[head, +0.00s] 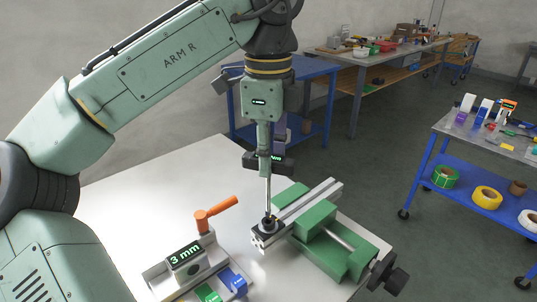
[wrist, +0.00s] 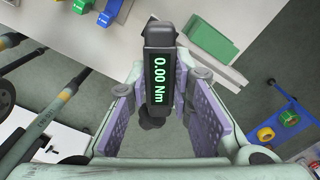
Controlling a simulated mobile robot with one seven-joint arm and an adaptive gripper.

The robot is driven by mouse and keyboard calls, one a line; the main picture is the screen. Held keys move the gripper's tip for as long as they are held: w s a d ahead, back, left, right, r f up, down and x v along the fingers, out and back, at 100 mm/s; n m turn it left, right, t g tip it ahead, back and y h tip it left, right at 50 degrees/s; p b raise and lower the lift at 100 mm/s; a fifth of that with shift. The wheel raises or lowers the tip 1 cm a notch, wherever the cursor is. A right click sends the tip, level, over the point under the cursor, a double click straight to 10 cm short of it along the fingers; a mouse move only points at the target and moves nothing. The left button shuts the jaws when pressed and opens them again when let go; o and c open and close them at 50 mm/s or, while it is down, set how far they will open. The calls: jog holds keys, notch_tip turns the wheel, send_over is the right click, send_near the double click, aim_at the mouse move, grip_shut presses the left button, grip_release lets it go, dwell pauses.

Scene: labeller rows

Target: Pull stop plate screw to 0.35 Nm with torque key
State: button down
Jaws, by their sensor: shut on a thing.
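My gripper (head: 270,142) points down above the table, and its purple-padded fingers (wrist: 162,115) are shut on the torque key. The torque key (wrist: 158,80) has a dark body with a lit display reading 0.00 Nm in the wrist view; its display end (head: 268,163) also shows in the head view. Its thin shaft (head: 268,190) runs straight down to a small dark stop plate (head: 267,226) at the near end of a silver rail (head: 315,210). The screw is hidden under the tip, so I cannot tell whether the tip is seated in it.
A green vise (head: 332,250) with a black handle (head: 388,274) holds the rail. The white table's back left is clear.

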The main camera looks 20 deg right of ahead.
jog(key=shift+n, duration=0.8)
jog(key=shift+f+m, duration=0.35)
jog(key=shift+m, duration=0.65)
jog(key=shift+f, duration=0.8)
jog(key=m, duration=0.3)
jog(key=shift+m, duration=0.3)
jog(key=shift+m, duration=1.6)
